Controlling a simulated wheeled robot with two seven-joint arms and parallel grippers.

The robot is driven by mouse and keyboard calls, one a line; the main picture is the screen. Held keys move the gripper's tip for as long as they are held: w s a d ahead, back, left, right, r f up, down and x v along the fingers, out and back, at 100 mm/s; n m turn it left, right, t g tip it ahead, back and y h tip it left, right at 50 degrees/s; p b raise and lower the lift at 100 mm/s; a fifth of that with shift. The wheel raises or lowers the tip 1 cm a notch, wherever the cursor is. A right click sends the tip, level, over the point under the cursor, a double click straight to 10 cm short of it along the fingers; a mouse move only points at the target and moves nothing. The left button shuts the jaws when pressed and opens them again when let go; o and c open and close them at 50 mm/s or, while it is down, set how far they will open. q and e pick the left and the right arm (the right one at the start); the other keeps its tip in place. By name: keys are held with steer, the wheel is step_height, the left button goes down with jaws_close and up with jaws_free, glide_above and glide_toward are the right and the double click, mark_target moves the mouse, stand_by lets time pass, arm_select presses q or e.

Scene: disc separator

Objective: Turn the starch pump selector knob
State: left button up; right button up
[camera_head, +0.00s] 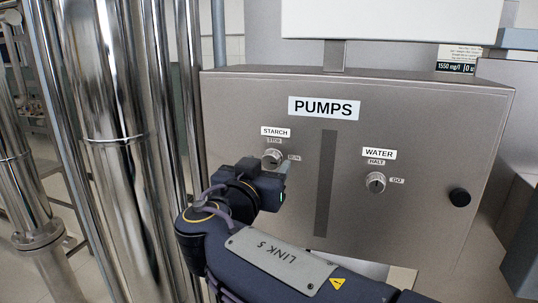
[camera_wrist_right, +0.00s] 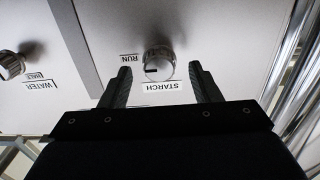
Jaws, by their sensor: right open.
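The starch knob (camera_head: 271,156) is a round silver selector on the grey PUMPS panel, under the STARCH label. In the right wrist view the starch knob (camera_wrist_right: 159,64) appears upside down, with RUN to its left and STARCH below it. A short dark mark lies roughly level on its face. My right gripper (camera_head: 283,170) is in front of the panel, just below and right of the knob in the head view. In the right wrist view my right gripper (camera_wrist_right: 160,72) is open, with one finger on each side of the knob and gaps between. My left gripper is not in view.
The water knob (camera_head: 375,182) is to the right on the same panel, past a dark vertical strip (camera_head: 325,183). A black round latch (camera_head: 460,197) is at the panel's right side. Shiny metal pipes (camera_head: 110,90) stand close on the left.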

mark_target(269, 163)
steer(key=shift+p+x, duration=0.4)
steer(key=shift+x, duration=1.3)
steer(key=shift+c, duration=0.4)
steer(key=shift+f, duration=0.1)
steer(key=c, duration=0.9)
